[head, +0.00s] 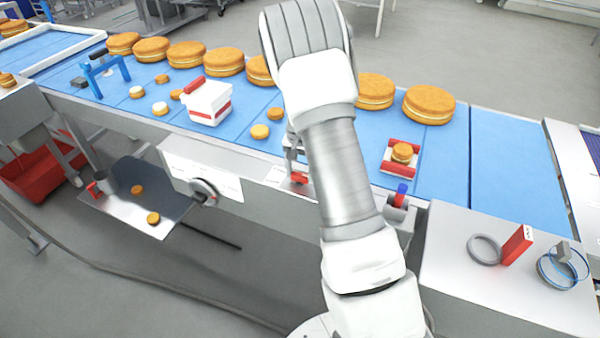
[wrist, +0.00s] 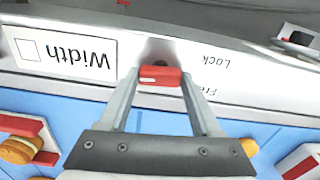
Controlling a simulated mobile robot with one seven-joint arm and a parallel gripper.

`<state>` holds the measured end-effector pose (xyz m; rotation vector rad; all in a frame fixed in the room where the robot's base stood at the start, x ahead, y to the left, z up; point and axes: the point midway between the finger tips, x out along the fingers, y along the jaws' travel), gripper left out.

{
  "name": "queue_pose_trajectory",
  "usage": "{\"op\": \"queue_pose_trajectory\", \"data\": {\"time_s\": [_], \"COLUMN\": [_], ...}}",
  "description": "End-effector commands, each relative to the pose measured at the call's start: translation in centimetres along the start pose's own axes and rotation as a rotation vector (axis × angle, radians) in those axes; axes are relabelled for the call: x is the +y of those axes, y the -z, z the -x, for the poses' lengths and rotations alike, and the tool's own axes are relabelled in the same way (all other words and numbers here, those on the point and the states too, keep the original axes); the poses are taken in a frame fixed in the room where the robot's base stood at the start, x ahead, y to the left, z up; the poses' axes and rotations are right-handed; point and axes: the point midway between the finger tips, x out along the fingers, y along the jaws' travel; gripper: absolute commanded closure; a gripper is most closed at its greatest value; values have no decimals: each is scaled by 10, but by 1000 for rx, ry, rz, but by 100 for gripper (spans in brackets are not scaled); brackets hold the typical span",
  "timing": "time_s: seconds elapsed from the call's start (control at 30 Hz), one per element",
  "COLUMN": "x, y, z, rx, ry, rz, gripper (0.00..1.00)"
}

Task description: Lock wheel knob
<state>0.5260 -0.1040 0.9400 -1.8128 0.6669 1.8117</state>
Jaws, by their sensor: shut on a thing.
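A small red knob (head: 299,178) sits on the front panel of the conveyor, partly hidden by my arm in the head view. In the wrist view the red knob (wrist: 160,76) lies between my fingertips, and my gripper (wrist: 160,80) is shut on it. A white label with "Lock" and a partly hidden second word (wrist: 218,75) is beside it, upside down. A "Width" label (wrist: 65,47) is on the other side. A grey handwheel (head: 203,190) is on the same panel, left of my gripper; part of it seems to show in the wrist view (wrist: 298,38).
Large sandwich cakes (head: 186,55) line the far side of the blue belt (head: 490,155). A white and red box (head: 209,102) and a small red-ended holder with a cake (head: 402,155) stand on the belt. A grey side table (head: 455,270) is at right, a metal tray (head: 125,207) at left.

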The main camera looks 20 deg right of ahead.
Motion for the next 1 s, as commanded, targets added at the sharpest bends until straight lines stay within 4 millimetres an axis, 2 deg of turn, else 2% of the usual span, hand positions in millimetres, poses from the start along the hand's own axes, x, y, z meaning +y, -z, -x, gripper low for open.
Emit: {"op": "queue_pose_trajectory", "data": {"time_s": [0.3,0.77,0.8,0.93,1.0], "x": [0,1,1,0,0], "y": [-1,0,0,0,0], "z": [-1,-1,-1,0,0], "rx": [-2,-2,-2,-2,-1], "ry": [-1,-1,-1,-1,-1], "rz": [-90,-104,-103,-102,-101], "gripper": [91,90,30,6,5]}}
